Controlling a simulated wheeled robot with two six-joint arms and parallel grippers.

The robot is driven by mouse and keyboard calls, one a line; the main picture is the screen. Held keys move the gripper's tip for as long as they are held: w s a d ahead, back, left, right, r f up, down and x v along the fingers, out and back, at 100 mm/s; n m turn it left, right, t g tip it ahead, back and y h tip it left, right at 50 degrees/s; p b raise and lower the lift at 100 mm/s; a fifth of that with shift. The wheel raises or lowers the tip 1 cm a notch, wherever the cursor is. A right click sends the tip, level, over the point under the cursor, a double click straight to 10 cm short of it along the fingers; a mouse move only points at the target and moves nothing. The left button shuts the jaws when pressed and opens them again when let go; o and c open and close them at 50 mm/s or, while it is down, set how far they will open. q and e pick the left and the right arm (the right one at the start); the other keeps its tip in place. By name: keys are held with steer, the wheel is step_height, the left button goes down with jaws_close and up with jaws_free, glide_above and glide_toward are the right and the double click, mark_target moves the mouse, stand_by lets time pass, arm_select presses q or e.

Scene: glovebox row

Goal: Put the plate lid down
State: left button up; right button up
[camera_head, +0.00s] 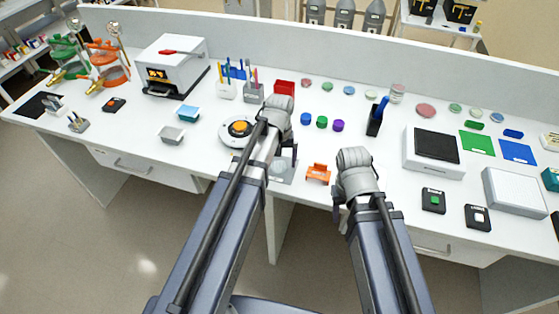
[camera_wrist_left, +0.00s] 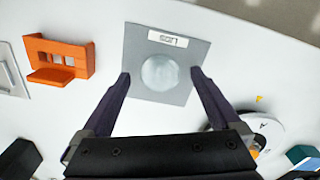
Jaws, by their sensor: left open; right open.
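A clear, whitish round disc, which looks like the plate or its lid (camera_wrist_left: 159,73), lies on a grey square mat (camera_wrist_left: 180,97) with a small label at one edge. I cannot tell whether it is the lid alone or a lidded dish. My left gripper (camera_wrist_left: 160,76) is open; its two dark fingers are on either side of the disc, with gaps between them and it. In the head view the mat (camera_head: 290,152) is partly hidden by my left arm. My right gripper (camera_head: 338,205) is at the bench's front, right of the orange stand, its fingers mostly hidden.
The orange stand (camera_head: 318,173) is right of the mat. A round white device with an orange centre (camera_head: 240,128) is to its left. Small coloured caps (camera_head: 321,122) and a black pen holder (camera_head: 375,121) stand behind. A black-topped box (camera_head: 434,160) is at right.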

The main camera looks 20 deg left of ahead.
mark_target(279, 167)
arm_select(q)
step_height(279, 167, up, 12)
steer(key=f+p, duration=0.1)
steer(key=p, duration=1)
steer(key=s+d+m+y, duration=0.1)
steer(key=s+d+m, duration=0.6)
steer(key=s+d, duration=0.3)
steer(key=s, duration=0.4)
steer(key=shift+d+r, duration=0.2)
steer(key=shift+r, duration=0.05)
step_height(279, 167, down, 6)
steer(key=b, duration=0.6)
steer(key=shift+c, duration=0.4)
